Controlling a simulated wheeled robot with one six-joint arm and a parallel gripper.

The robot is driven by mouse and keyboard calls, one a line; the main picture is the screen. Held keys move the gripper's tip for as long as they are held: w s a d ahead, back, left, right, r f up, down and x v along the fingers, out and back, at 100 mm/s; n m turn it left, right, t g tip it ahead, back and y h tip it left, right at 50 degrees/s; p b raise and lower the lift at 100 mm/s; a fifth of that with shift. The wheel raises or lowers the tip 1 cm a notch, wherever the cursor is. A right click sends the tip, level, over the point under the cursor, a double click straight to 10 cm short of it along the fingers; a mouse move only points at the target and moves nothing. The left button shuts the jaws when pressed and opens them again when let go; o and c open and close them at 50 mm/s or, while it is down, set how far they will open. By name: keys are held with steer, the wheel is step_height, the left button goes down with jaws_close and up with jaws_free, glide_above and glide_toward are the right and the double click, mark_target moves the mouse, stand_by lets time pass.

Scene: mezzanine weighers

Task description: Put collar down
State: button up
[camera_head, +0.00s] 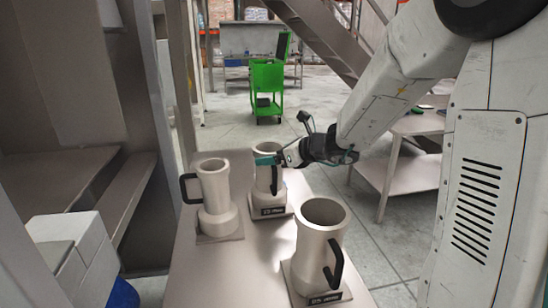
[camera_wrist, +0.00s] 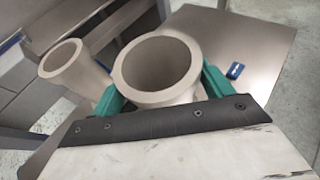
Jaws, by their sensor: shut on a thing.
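The collar (camera_head: 264,182) is a beige hollow tube with a wider lower part and a black handle, upright at the back of the table (camera_head: 190,272). It appears to stand on a low base with a dark label (camera_head: 268,211); I cannot tell whether its underside touches. My gripper (camera_head: 268,159) reaches in from the right and is shut on its upper part. In the wrist view, the green fingers (camera_wrist: 160,92) are on either side of the collar, whose round open mouth (camera_wrist: 158,98) faces the camera. The lower part is hidden there.
A similar beige piece (camera_head: 215,190) stands on a plate to the left, and another (camera_head: 318,235) on a labelled base in front. Grey boxes (camera_head: 70,250) are at the left. A green cart (camera_head: 267,85) is far behind. A small blue item (camera_wrist: 235,70) shows in the wrist view.

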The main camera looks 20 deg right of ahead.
steer(key=shift+f, duration=0.35)
steer(key=o, duration=1.8)
steer(key=v, duration=1.2)
steer(key=x, duration=0.9)
steer(key=r+x, duration=0.1)
steer(key=x, duration=0.3)
steer(key=shift+w+a, duration=0.25)
steer(key=shift+w, duration=0.1)
